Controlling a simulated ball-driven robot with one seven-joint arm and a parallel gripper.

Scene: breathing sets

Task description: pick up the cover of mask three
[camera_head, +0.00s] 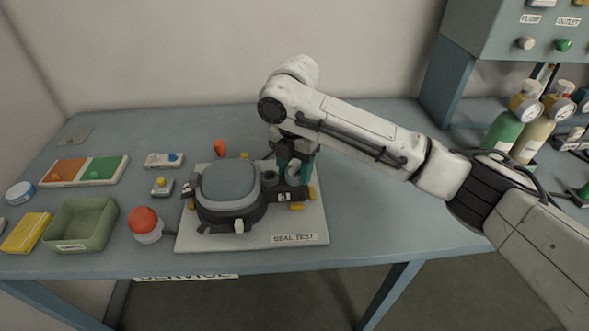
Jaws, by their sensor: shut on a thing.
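A mask with a grey-blue top (230,184) and a dark body lies on the white board marked SEAL TEST (270,241). A dark piece with a small white label reading 3 (285,197) sticks out at the mask's right side. My gripper (293,178) reaches down at that side, pointing downward, with teal on its fingers. It is shut on a dark part beside the mask, low over the board. The fingers hide most of the held part, so I cannot tell whether it is the cover or whether it still touches the mask.
A red-topped button (145,222) stands left of the board. Further left are a green bin (82,224), a yellow pack (26,232) and an orange-and-green tray (85,171). Gas cylinders (501,131) stand at the right. The table right of the board is clear below my arm.

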